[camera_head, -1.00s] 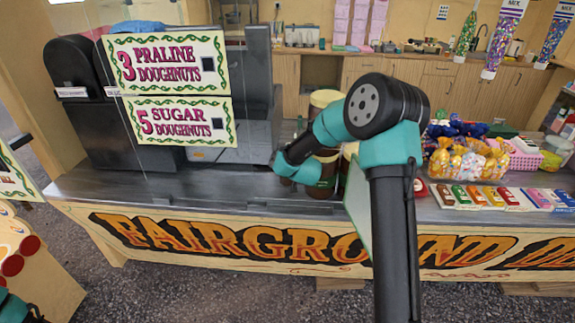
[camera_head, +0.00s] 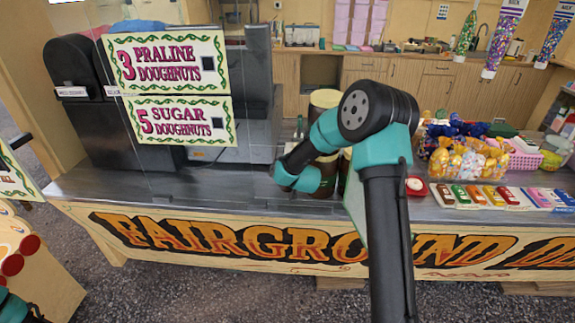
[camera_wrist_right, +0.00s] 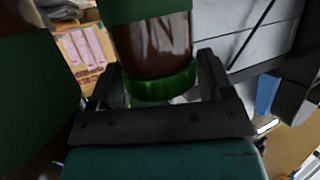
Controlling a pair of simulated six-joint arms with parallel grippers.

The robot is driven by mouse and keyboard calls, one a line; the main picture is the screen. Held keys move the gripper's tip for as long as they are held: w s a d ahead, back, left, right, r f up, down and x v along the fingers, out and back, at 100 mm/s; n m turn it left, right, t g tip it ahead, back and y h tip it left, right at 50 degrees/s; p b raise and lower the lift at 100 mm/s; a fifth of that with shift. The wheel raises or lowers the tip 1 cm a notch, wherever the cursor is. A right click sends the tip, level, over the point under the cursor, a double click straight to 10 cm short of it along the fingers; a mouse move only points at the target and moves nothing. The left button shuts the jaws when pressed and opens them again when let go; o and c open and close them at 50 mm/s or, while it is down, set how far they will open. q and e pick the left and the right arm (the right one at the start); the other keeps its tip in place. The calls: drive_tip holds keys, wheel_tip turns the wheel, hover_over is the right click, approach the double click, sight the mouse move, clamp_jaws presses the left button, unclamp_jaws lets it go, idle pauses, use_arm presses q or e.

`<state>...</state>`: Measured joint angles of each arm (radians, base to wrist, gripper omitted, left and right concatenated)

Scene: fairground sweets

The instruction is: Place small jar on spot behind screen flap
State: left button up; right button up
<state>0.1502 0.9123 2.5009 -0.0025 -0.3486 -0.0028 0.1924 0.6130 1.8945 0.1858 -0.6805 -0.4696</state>
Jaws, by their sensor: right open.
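In the right wrist view, a jar with brown contents and a green lid (camera_wrist_right: 165,84) is between the fingers of my right gripper (camera_wrist_right: 155,75), which is open. I cannot tell whether the fingers touch it. In the head view, jars with brown contents (camera_head: 325,97) stand on the counter, partly hidden by my right arm; I cannot tell which is the small jar. The clear screen (camera_head: 255,110) carries the doughnut signs. A pale green panel (camera_head: 355,205) stands beside my arm. The spot is not visible. My left gripper (camera_head: 34,314) is barely in view at the lower left corner.
The steel counter (camera_head: 210,190) is clear in front of the screen. A dark machine (camera_head: 85,105) stands behind the signs. A small red dish (camera_head: 416,186), a row of colourful packets (camera_head: 480,197) and bagged sweets (camera_head: 465,160) lie right of my arm.

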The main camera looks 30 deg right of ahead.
drive_tip(key=shift+r, duration=0.1)
drive_tip(key=shift+s+r, duration=0.1)
drive_tip(key=shift+s, duration=0.1)
drive_tip(key=v, duration=1.1)
drive_tip(key=shift+s, duration=0.3)
drive_tip(key=shift+r, duration=0.1)
drive_tip(key=s+a+f+g+y, duration=0.25)
drive_tip(key=s+a+f, duration=0.2)
drive_tip(key=f, duration=0.35)
drive_tip(key=s+a+f+g+y, duration=0.1)
drive_tip(key=s+a+f+g, duration=0.3)
drive_tip(key=f, duration=0.5)
drive_tip(key=s+a+f+g+y, duration=0.2)
drive_tip(key=s+a+f, duration=0.3)
drive_tip(key=f, duration=0.3)
drive_tip(key=s+a+f+g+y, duration=0.1)
drive_tip(key=s+a+f+g, duration=0.3)
drive_tip(key=s, duration=0.6)
wheel_tip(320, 180, down, 2)
drive_tip(key=shift+s+a+f+n, duration=0.1)
drive_tip(key=shift+s+a+n, duration=0.2)
drive_tip(key=shift+a, duration=0.25)
drive_tip(key=shift+w, duration=0.1)
